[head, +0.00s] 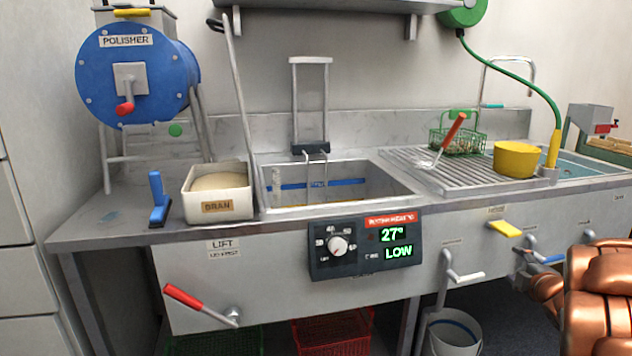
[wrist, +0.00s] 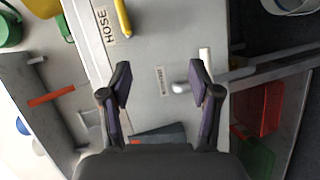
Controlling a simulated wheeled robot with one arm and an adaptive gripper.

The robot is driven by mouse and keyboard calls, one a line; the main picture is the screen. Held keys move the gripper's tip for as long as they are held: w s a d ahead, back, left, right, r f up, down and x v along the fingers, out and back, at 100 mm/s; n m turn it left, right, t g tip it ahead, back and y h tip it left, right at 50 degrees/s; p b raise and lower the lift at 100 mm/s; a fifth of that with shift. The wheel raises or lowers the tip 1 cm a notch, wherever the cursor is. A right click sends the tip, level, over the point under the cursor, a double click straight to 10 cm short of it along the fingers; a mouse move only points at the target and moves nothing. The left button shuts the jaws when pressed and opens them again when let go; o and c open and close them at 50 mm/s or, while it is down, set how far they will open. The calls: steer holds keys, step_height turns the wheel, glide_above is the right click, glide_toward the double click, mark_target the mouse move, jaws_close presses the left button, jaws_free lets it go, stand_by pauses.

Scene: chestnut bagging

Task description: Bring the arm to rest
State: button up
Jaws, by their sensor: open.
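My gripper (wrist: 160,85) shows in the wrist view with its two dark fingers spread apart and nothing between them. It hangs in front of the steel counter's front panel (wrist: 145,60), near a lever with a pale grip (wrist: 206,62). In the head view a copper-coloured part of my arm stands at the right edge.
The counter holds a bran box (head: 218,205), a sink basin (head: 340,192), a yellow pot (head: 514,159) and a green basket (head: 457,140). A red lever (head: 198,303) and a yellow handle (head: 505,229) stick out in front. A bucket (head: 454,333) stands below.

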steer(key=s+a+r+m+g+h+p, duration=0.2)
steer(key=s+a+r+m+g+p, duration=0.1)
steer(key=s+r+m+p, duration=0.3)
steer(key=s+a+r+m+g+h+p, duration=0.1)
steer(key=s+a+r+m+g+p, duration=0.25)
steer(key=s+r+p, duration=0.35)
steer(key=s+a+r+m+g+y+p, duration=0.1)
steer(key=s+a+r+m+g+p, duration=0.1)
steer(key=s+a, duration=0.6)
steer(key=s+a+r+m+g+y+p, duration=0.2)
steer(key=s+a+r+g+p, duration=0.3)
steer(key=s, duration=0.8)
steer(key=s+a+r+m+g+y+p, duration=0.2)
steer(key=s+a+r+g+p, duration=0.1)
steer(key=s+a+p, duration=0.6)
steer(key=shift+s+a+r, duration=0.8)
steer(key=shift+a+r, duration=0.1)
steer(key=shift+a, duration=0.35)
